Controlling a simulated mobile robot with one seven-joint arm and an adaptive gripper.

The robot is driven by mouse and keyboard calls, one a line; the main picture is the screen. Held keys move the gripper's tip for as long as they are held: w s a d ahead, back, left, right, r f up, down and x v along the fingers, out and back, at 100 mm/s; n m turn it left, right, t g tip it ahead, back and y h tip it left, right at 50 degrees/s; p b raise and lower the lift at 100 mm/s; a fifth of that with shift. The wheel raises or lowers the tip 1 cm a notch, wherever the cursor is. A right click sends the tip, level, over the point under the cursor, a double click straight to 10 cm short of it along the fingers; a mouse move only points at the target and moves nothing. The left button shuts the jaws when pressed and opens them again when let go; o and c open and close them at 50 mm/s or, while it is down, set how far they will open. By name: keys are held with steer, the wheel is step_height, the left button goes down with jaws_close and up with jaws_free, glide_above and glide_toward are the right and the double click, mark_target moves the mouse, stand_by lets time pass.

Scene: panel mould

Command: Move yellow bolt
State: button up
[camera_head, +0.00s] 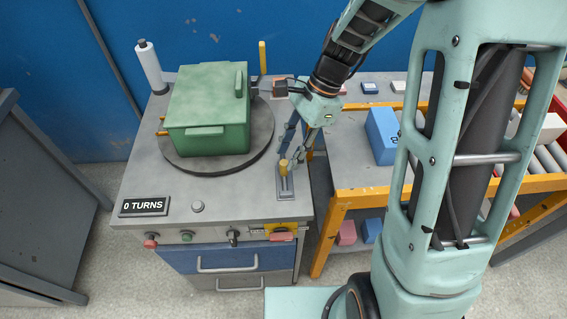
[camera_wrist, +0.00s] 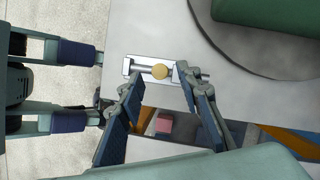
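A yellow-topped bolt (camera_head: 283,167) stands in a small grey bracket (camera_head: 286,194) near the right edge of the grey bench. In the wrist view its round yellow end (camera_wrist: 160,71) and grey shaft show against the pale bracket (camera_wrist: 128,66). My gripper (camera_head: 291,159) is over the bolt with its fingers pointing down. In the wrist view my gripper (camera_wrist: 154,80) is open, one finger on each side of the yellow end. Gaps show between the fingers and the yellow end, and nothing is held. I cannot tell the exact height of the fingertips relative to it.
A green lidded box (camera_head: 208,120) sits on a dark round turntable (camera_head: 190,167) left of my gripper. A yellow post (camera_head: 262,57) stands behind. A "0 TURNS" sign (camera_head: 144,206) is at the front left. A blue box (camera_head: 381,136) is on the right-hand table.

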mark_target(285, 162)
steer(key=shift+x, duration=2.05)
steer(key=shift+c, duration=0.5)
jaws_close()
